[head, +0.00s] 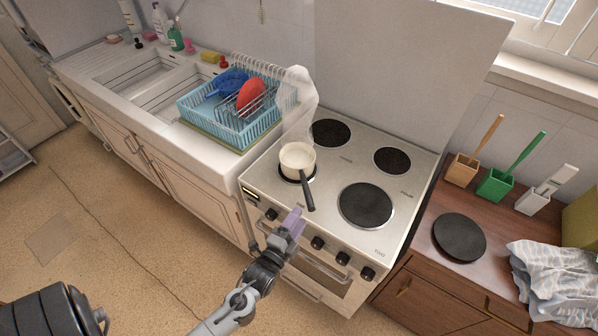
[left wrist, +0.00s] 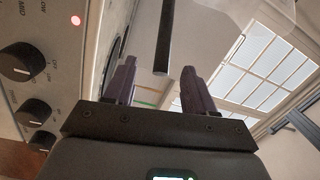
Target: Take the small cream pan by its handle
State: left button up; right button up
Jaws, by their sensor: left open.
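The small cream pan (head: 297,158) sits on the front left burner of the stove. Its dark handle (head: 308,196) points toward the stove's front edge. My left gripper (head: 294,217) is open at the stove's front edge, just short of the handle's end. In the left wrist view the dark handle (left wrist: 164,40) comes down from the top, its end showing between the two purple fingers of my left gripper (left wrist: 160,82). The fingers are apart with nothing gripped; how deep the handle sits between them is unclear. My right gripper is not in view.
The stove (head: 385,222) has several dark burners and front knobs (head: 343,258). A pale translucent shape (head: 299,95) stands behind the pan. A blue dish rack (head: 200,112) is left. A wooden dresser (head: 415,283) with a black disc (head: 459,238) is right.

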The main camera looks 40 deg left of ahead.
aim_at(309, 198)
pick_arm(q)
jog(key=shift+x, duration=4)
jog(key=shift+r, duration=0.2)
jog(key=shift+s, duration=0.1)
grip_shut()
jog(key=shift+r, duration=0.15)
